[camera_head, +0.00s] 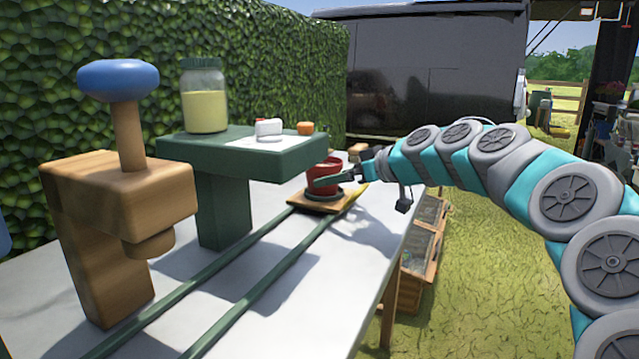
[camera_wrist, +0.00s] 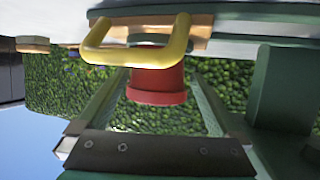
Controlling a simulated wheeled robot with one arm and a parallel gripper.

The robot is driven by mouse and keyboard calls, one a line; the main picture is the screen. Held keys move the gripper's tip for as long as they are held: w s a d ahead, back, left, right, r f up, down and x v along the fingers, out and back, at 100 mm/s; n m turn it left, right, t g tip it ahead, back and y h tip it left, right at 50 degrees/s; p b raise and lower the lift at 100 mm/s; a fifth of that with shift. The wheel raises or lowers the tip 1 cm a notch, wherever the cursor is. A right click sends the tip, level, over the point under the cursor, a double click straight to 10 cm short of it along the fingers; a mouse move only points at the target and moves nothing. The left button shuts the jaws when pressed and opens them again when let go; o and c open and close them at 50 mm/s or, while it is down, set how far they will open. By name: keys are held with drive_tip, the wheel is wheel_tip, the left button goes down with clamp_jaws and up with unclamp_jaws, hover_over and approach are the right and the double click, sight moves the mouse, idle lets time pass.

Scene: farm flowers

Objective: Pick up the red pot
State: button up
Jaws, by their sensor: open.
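The red pot (camera_head: 328,165) stands upright on a small wooden carriage (camera_head: 318,204) on the green rails in the head view. In the wrist view, which looks upside down, the red pot (camera_wrist: 157,85) sits between the two fingers. My gripper (camera_head: 322,184) is at the pot, with one finger crossing in front of it in the head view. In the wrist view my gripper (camera_wrist: 160,80) is open, with a gap to the pot on both sides. A yellow handle (camera_wrist: 176,55) on the carriage partly covers the pot there.
The green rails (camera_head: 240,312) run along the white table (camera_head: 330,295). A wooden press with a blue knob (camera_head: 118,80) stands at the left. A green stand (camera_head: 222,152) behind the rails holds a jar (camera_head: 204,98) and small items. Wooden crates (camera_head: 420,250) are beside the table.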

drive_tip(key=shift+p+x, duration=0.5)
drive_tip(key=shift+x, duration=2.2)
drive_tip(key=shift+d, duration=0.1)
drive_tip(key=c, duration=1.5)
drive_tip(key=shift+r, duration=0.15)
